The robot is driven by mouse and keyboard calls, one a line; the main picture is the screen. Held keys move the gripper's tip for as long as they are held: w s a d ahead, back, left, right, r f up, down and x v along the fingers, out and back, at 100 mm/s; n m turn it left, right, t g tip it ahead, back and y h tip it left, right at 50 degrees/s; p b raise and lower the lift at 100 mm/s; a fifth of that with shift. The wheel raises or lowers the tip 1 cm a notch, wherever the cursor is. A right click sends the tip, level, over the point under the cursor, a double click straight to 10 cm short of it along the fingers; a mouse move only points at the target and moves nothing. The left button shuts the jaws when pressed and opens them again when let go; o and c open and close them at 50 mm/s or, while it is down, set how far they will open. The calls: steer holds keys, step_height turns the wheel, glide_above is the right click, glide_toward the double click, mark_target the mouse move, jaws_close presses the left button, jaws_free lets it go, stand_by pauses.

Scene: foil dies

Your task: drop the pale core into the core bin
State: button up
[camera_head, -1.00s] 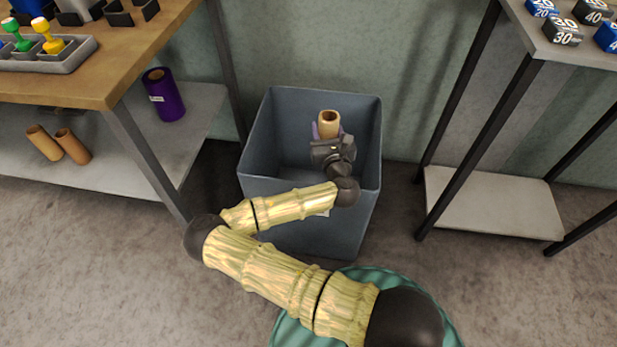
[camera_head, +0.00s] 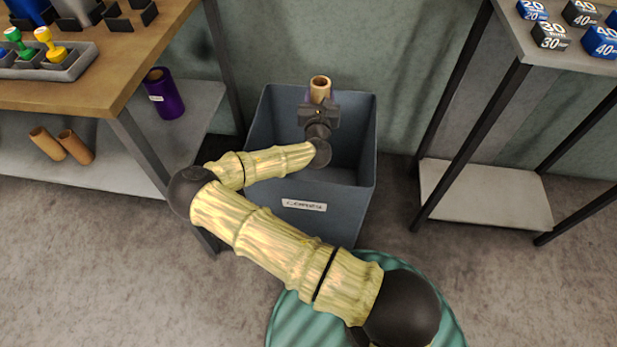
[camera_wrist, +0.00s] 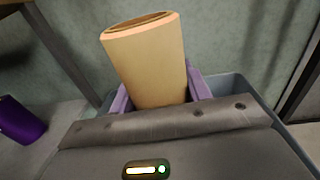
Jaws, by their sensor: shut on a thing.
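The pale core (camera_head: 320,85) is a tan hollow tube held upright, slightly tilted, over the bin. It also shows large in the wrist view (camera_wrist: 147,62). My gripper (camera_head: 320,99) is shut on its lower part, with purple fingers on both sides in the wrist view (camera_wrist: 158,92). The core bin (camera_head: 262,150) is a deep grey-blue open box on the floor with a white label on its front. The gripper and core are above the bin's back part. The bin's floor is partly hidden by my arm.
At left, a wooden-topped bench (camera_head: 100,88) has a lower shelf (camera_head: 195,115) with a purple roll (camera_head: 163,93) and two tan cores (camera_head: 62,146). At right, a table (camera_head: 560,62) holds several blue and black boxes. Bare floor lies around the bin.

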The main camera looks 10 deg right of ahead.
steer(key=shift+w, duration=0.1)
steer(key=shift+f, duration=0.1)
step_height(320, 180, down, 6)
steer(key=b, duration=0.5)
stand_by(0.3)
steer(key=o, duration=1)
steer(key=shift+o, duration=0.2)
steer(key=p+v, duration=0.3)
steer(key=v, duration=1.4)
steer(key=shift+s, duration=0.2)
